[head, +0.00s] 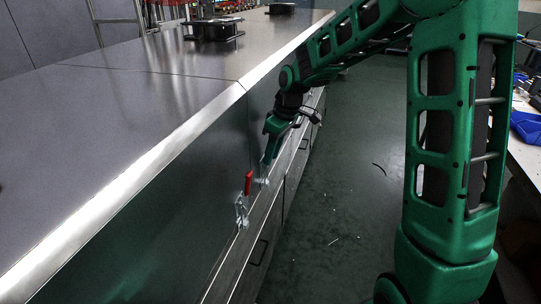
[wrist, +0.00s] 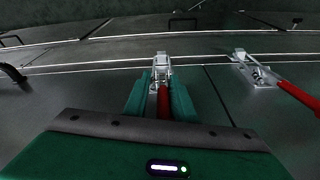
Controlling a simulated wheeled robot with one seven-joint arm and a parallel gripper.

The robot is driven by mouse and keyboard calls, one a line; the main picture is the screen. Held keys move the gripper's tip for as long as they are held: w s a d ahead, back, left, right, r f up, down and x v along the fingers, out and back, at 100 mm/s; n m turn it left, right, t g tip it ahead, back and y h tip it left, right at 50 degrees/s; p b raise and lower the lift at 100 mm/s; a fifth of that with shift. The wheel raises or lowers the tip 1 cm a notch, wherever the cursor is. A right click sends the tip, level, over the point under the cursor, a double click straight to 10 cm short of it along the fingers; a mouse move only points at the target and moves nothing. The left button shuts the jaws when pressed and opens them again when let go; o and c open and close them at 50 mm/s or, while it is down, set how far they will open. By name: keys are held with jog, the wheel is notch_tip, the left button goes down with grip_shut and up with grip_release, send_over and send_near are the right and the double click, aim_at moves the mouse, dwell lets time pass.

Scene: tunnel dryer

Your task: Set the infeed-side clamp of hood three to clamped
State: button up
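Two toggle clamps with red handles sit on the side of the grey hood. The nearer clamp (head: 242,213) has its red handle (head: 248,183) standing up; in the wrist view the clamp on the right (wrist: 255,70) has its red handle (wrist: 298,95) slanting to the lower right. The other clamp (wrist: 162,66) is in the middle of the wrist view, its base partly showing beside my fingertips in the head view (head: 262,182). My gripper (wrist: 162,98) has its green fingers either side of that clamp's red handle (wrist: 163,103). Whether they press on it is unclear.
A metal rail and black pull handles (head: 257,252) run below the clamps. The green floor (head: 345,190) is open beside the hood. A bench with a blue bin (head: 527,127) stands at right.

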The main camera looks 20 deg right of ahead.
jog(key=shift+o, duration=0.2)
jog(key=shift+s, duration=0.1)
jog(key=v, duration=1)
jog(key=shift+r, duration=0.3)
jog(key=shift+d, duration=0.1)
jog(key=s+d+f+m, duration=0.1)
jog(key=s+d+m, duration=0.4)
jog(key=s, duration=0.7)
jog(key=s+d+f+m+g+h, duration=0.1)
jog(key=s+d+m, duration=0.4)
jog(key=s, duration=0.7)
jog(key=s+d+f+m+h, duration=0.1)
jog(key=s+d+m, duration=0.3)
jog(key=s, duration=0.8)
jog(key=shift+d+f+m+g, duration=0.4)
jog(key=shift+d+f, duration=0.2)
jog(key=shift+d, duration=0.65)
jog(key=shift+w+a, duration=0.1)
jog(key=shift+a, duration=0.05)
